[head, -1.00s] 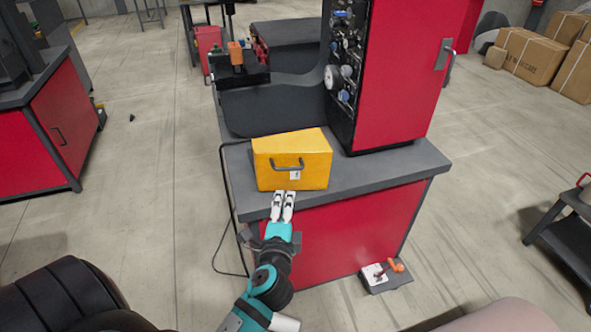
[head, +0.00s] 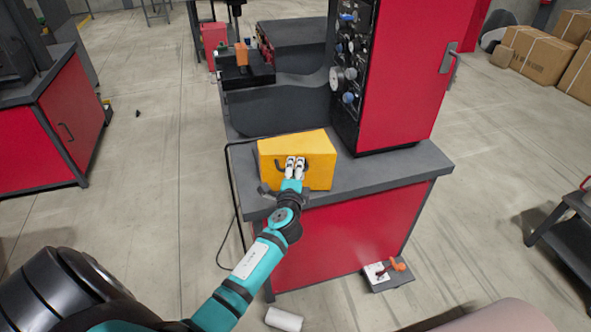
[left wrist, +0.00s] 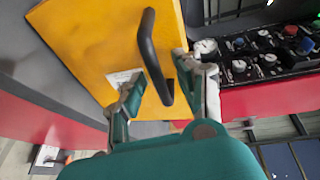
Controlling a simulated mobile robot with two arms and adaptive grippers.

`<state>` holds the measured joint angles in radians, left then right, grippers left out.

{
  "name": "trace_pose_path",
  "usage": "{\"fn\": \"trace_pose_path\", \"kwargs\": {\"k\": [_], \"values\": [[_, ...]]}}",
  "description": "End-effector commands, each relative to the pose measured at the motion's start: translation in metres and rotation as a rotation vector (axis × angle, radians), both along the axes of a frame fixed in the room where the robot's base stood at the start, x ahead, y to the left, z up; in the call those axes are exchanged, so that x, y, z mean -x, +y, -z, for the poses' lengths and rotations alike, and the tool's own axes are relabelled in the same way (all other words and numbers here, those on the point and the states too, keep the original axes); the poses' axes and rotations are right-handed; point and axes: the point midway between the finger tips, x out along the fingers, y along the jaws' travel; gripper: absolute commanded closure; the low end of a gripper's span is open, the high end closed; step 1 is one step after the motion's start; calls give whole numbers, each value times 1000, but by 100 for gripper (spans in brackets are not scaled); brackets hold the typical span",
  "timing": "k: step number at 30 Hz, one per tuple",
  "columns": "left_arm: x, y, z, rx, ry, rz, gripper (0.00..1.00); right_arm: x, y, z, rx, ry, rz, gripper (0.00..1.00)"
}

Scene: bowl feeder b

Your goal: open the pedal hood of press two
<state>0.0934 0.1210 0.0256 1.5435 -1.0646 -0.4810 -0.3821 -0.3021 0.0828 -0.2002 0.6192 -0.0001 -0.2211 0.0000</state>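A yellow box-like hood (head: 322,179) with a slanted top sits shut on the grey bench top. It fills the upper middle of the left wrist view (left wrist: 90,40). A dark bar handle (left wrist: 152,60) and a white label (left wrist: 118,77) are on its front. My left gripper (head: 295,162) is in front of the handle and covers part of it. In the left wrist view my left gripper (left wrist: 160,75) has its fingers apart, one on each side of the handle. Contact with the handle cannot be told. My right gripper is not in view.
A tall red cabinet (head: 400,80) with a panel of gauges and knobs (head: 345,60) stands behind the hood. A small pedal unit with an orange part (head: 396,265) lies on the floor by the red bench front (head: 340,235).

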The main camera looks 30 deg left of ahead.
Motion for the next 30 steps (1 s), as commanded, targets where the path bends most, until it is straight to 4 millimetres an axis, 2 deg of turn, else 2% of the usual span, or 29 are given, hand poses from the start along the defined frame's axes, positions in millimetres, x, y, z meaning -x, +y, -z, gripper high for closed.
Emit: {"fn": "trace_pose_path", "kwargs": {"k": [5, 12, 13, 27, 30], "values": [[0, 0, 0, 0, 0, 0, 67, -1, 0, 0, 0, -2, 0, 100], [0, 0, 0, 0, 0, 0, 98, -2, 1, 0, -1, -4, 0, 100], [0, 0, 0, 0, 0, 0, 100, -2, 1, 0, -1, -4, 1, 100], [1, 0, 1, 0, 2, 0, 100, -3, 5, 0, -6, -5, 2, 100], [-4, 5, -7, 7, -7, -1, 100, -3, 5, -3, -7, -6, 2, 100]]}}
